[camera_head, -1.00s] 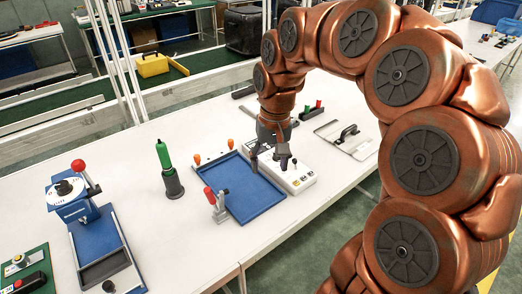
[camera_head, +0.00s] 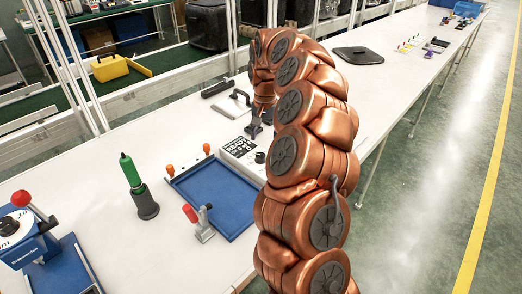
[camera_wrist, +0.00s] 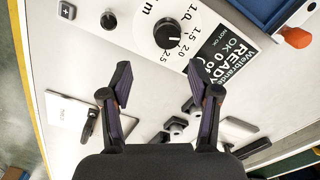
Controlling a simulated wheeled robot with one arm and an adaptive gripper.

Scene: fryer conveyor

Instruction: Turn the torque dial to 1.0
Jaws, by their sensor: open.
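The torque dial (camera_wrist: 168,36) is a round black knob with a white mark, at the upper middle of the wrist view. Numbers from 1.0 to 2.5 curve around its right and lower side. The mark seems to point near 2.0, though it is small. The dial is on a white control box (camera_wrist: 95,48) beside a black READY display (camera_wrist: 222,48). In the head view, the black knob (camera_head: 260,157) shows beside the display. My gripper (camera_wrist: 158,88) is open and empty, its fingers apart from the dial. My gripper also shows in the head view (camera_head: 254,132), partly hidden by my arm.
A blue tray (camera_head: 240,222) with orange knobs lies left of the box. A green-handled tool (camera_head: 130,172) and a red-handled clamp (camera_head: 203,229) stand nearby. A plate with a black handle (camera_head: 228,106) lies behind. The white table has free room beyond my arm.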

